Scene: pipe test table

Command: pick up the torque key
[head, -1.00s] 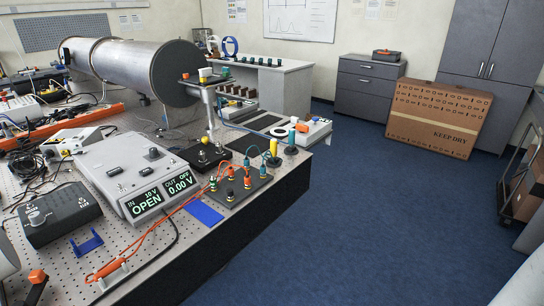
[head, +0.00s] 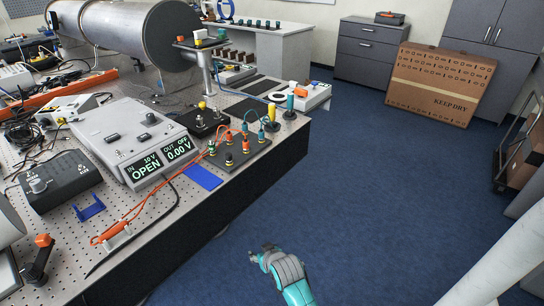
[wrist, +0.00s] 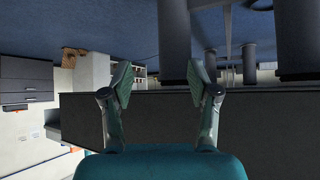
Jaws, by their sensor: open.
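No tool in view is plainly the torque key. The likeliest is a black piece with an orange knob (head: 40,256), standing at the near left edge of the perforated table (head: 120,262); I cannot be sure. My gripper (head: 262,254) is over the blue floor, right of the table's front side and well apart from that piece. In the wrist view my gripper (wrist: 161,85) is open, with nothing between its fingers; that view is upside down, and no key shows in it.
A grey power unit (head: 128,140), an orange-handled lead (head: 110,233), a blue bracket (head: 88,210) and a terminal board (head: 238,150) crowd the table. Its dark side (head: 180,243) drops near my gripper. The floor (head: 380,200) to the right is clear. A cardboard box (head: 440,85) stands behind.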

